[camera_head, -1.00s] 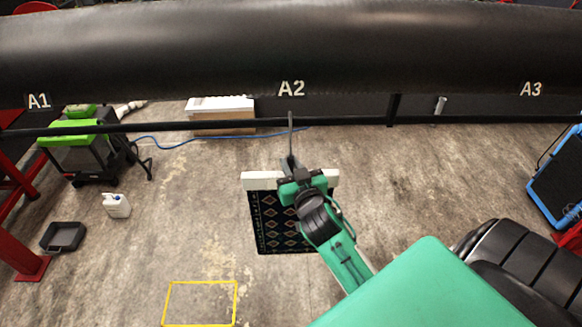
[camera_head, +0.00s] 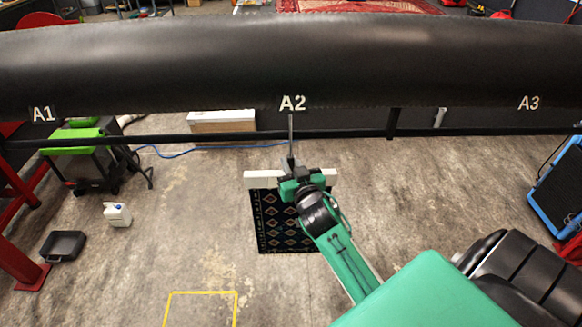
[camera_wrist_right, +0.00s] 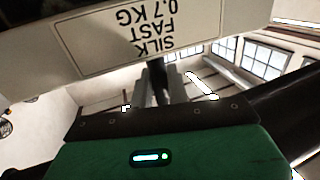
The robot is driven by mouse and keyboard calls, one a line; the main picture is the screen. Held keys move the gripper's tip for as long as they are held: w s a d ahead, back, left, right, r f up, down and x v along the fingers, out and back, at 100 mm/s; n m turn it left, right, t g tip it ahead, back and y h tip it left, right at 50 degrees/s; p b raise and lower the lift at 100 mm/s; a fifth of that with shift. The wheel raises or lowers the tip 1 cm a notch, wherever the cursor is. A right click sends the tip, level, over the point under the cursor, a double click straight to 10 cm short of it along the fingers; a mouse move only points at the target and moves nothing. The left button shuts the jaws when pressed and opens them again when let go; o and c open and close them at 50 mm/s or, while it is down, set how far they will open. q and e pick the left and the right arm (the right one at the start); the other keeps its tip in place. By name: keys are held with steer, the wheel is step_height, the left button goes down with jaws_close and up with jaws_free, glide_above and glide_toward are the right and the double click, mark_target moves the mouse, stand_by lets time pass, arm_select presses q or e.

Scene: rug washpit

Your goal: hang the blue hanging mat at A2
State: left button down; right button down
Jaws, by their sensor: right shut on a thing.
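The blue hanging mat (camera_head: 283,225), dark navy with rows of pale diamonds, hangs upright from a white header bar (camera_head: 262,179). My right gripper (camera_head: 291,163) is shut on the mat's thin dark hanger stem (camera_head: 291,130), above the header. The stem points up across the black rail, its top just below the white A2 label (camera_head: 292,103). Whether it touches the rail or roller cannot be told. The right wrist view shows the gripper fingers (camera_wrist_right: 161,82) around the stem, beside the header (camera_wrist_right: 200,30) reading "SILK FAST 0.7 KG". My arm hides part of the mat. My left gripper is out of view.
A big black roller (camera_head: 180,65) spans the view, with A1 (camera_head: 43,114) left and A3 (camera_head: 529,103) right. A black rail (camera_head: 350,133) runs below it. A yellow floor outline (camera_head: 202,293) is empty.

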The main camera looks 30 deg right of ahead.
steer(key=shift+w+d+r, duration=0.1)
steer(key=shift+w+d, duration=0.1)
steer(key=shift+w, duration=0.1)
steer(key=shift+f, duration=0.2)
steer(key=shift+f+b, duration=1.45)
steer(key=shift+f, duration=0.5)
